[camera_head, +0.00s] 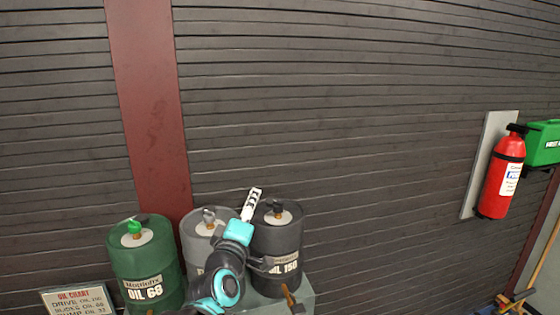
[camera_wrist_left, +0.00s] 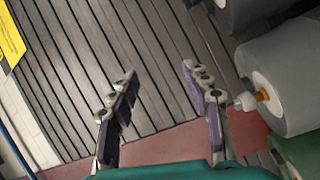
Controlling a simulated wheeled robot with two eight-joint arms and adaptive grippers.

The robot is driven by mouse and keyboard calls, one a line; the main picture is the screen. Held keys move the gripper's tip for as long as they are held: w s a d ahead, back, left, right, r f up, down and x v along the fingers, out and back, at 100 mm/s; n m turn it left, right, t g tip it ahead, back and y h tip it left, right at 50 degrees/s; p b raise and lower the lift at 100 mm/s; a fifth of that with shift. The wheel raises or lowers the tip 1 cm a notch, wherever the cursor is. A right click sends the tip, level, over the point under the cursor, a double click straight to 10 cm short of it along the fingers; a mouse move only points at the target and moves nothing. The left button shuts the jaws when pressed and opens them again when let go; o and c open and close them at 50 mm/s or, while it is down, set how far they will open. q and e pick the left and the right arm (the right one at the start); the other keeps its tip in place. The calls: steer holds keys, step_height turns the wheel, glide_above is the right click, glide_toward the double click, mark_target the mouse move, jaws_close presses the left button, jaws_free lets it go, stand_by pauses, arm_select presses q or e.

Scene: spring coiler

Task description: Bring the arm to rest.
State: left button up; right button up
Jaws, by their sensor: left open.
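My left arm comes up from the bottom of the head view, and its left gripper (camera_head: 253,201) points up in front of the gap between the grey drum (camera_head: 193,243) and the dark drum (camera_head: 288,236). It overlaps both drums in the picture; I cannot tell the distance to them. In the left wrist view the two fingers of the left gripper (camera_wrist_left: 158,74) are spread wide with nothing between them. Behind them are slatted wall and a red strip. My right gripper is in neither view.
A red fire extinguisher (camera_head: 501,178) and a green first aid box (camera_head: 542,143) hang at the right. The wall (camera_head: 380,130) between is bare.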

arm_select(q)
steer(key=s+a+f+m+g+y+b, duration=0.1)
steer(key=s+a+f+m+g, duration=0.2)
steer(key=s+f, duration=0.6)
steer(key=s+a+f+m+g+b, duration=0.1)
steer(key=s+a+f+m+g, duration=0.3)
steer(key=s+f, duration=0.5)
steer(key=s+a+f+m+g+y+b, duration=0.1)
steer(key=s+a+f+m+g, duration=0.2)
steer(key=s+f, duration=0.6)
step_height(320, 180, down, 6)
steer(key=shift+s+a+f+m+g+y, duration=0.1)
steer(key=shift+s+a+m+g+y, duration=0.2)
steer(key=shift+m+g, duration=0.65)
